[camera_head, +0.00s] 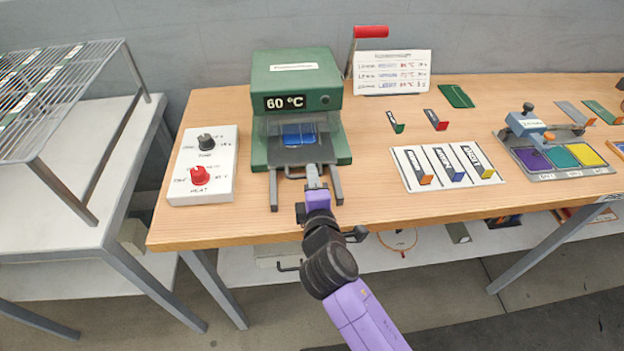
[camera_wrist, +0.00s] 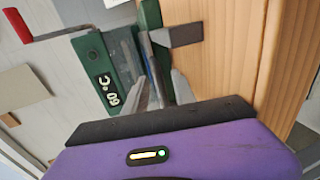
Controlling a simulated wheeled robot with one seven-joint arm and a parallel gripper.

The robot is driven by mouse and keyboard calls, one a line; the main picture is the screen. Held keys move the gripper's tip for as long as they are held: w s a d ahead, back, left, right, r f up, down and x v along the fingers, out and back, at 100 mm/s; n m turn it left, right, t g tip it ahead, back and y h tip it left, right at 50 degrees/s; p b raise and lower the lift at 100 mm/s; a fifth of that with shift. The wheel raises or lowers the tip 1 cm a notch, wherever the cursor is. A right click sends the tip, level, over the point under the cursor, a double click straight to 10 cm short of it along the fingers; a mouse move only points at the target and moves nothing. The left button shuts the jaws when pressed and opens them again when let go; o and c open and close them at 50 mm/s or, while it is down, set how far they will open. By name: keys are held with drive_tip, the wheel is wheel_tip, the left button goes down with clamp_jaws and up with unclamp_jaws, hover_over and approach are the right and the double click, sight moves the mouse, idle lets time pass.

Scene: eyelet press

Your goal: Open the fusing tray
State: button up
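The fusing press is a green box (camera_head: 297,82) with a 60 °C display and a clear front guard. Its fusing tray, holding a blue piece (camera_head: 299,134), shows low at the front between two grey rails. A grey tray handle (camera_head: 291,174) sticks out in front. My gripper (camera_head: 314,178) is at the right part of this handle, pointing into the press. In the wrist view my gripper's grey fingers (camera_wrist: 161,88) stand apart with the tray front between and beyond them. Whether they touch the handle is hidden.
A white control box (camera_head: 203,165) with a black and a red knob stands left of the press. A red-handled lever (camera_head: 370,32) rises at its right. A white card mat (camera_head: 447,168) and a colour-pad fixture (camera_head: 560,158) lie right on the wooden table.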

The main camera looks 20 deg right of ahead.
clamp_jaws()
idle(1.4)
